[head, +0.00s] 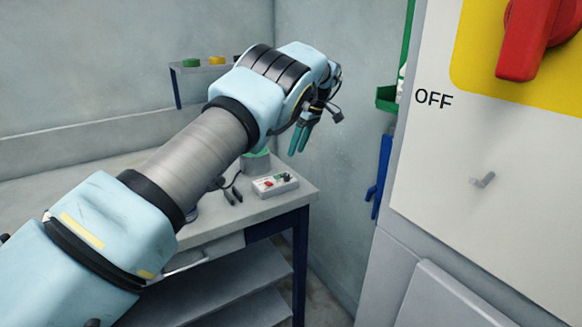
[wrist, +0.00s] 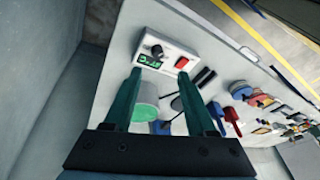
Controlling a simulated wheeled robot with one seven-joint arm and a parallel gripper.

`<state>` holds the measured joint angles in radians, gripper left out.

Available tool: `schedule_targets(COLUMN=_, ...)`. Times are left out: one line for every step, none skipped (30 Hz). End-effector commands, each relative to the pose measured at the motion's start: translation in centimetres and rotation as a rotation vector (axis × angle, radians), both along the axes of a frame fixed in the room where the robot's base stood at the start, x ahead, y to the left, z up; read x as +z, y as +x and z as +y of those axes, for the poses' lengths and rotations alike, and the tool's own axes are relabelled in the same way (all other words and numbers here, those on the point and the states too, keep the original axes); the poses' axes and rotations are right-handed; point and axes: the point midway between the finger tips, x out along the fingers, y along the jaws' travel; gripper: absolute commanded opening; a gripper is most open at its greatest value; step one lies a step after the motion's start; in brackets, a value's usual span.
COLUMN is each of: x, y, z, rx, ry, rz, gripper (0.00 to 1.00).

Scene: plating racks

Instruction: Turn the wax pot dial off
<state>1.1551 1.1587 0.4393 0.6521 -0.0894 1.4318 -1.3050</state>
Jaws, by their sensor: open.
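A small white control box (head: 275,186) lies on the grey bench near its right end. It carries a black dial (wrist: 156,52), a red switch (wrist: 182,63) and a small green patch (wrist: 149,62) in the wrist view. My gripper (head: 300,141) is open and empty, above the bench. In the wrist view its two teal fingers (wrist: 160,73) point toward the box, apart from the dial. The dial's setting is too small to read.
A white cabinet (head: 470,180) with a big red rotary switch (head: 527,40) on a yellow plate, marked OFF, stands close at right. Leads and several coloured tools (wrist: 265,100) lie along the bench. Walls stand behind and beside the bench (head: 225,222).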

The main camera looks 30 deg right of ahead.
Motion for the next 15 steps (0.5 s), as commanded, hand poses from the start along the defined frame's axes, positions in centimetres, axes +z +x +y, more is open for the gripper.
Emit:
schedule_targets(x=-0.4, y=0.5, z=0.4, rx=-0.106, ry=0.007, rz=0.048, gripper=0.56)
schedule_targets(x=-0.5, y=0.6, z=0.5, rx=-0.18, ry=0.013, rz=0.077, gripper=0.56)
schedule_targets(x=-0.6, y=0.8, z=0.7, rx=-0.278, ry=0.019, rz=0.114, gripper=0.56)
schedule_targets(x=-0.6, y=0.9, z=0.8, rx=-0.353, ry=0.023, rz=0.14, gripper=0.56)
schedule_targets(x=-0.6, y=1.1, z=1.0, rx=-0.428, ry=0.027, rz=0.164, gripper=0.56)
schedule_targets(x=-0.6, y=1.3, z=1.1, rx=-0.529, ry=0.028, rz=0.196, gripper=0.56)
schedule_targets(x=-0.6, y=1.4, z=1.2, rx=-0.605, ry=0.028, rz=0.218, gripper=0.56)
schedule_targets(x=-0.6, y=1.5, z=1.3, rx=-0.682, ry=0.03, rz=0.239, gripper=0.56)
schedule_targets(x=-0.5, y=1.6, z=1.5, rx=-0.785, ry=0.03, rz=0.263, gripper=0.56)
schedule_targets(x=-0.4, y=1.8, z=1.6, rx=-0.863, ry=0.028, rz=0.281, gripper=0.56)
schedule_targets(x=-0.3, y=1.9, z=1.7, rx=-0.94, ry=0.027, rz=0.296, gripper=0.56)
schedule_targets(x=-0.2, y=2.0, z=1.8, rx=-1.044, ry=0.026, rz=0.313, gripper=0.56)
schedule_targets(x=-0.1, y=2.1, z=1.9, rx=-1.119, ry=0.024, rz=0.325, gripper=0.56)
schedule_targets(x=0.0, y=2.2, z=1.9, rx=-1.193, ry=0.021, rz=0.334, gripper=0.56)
schedule_targets(x=0.3, y=2.3, z=2.0, rx=-1.285, ry=0.019, rz=0.343, gripper=0.56)
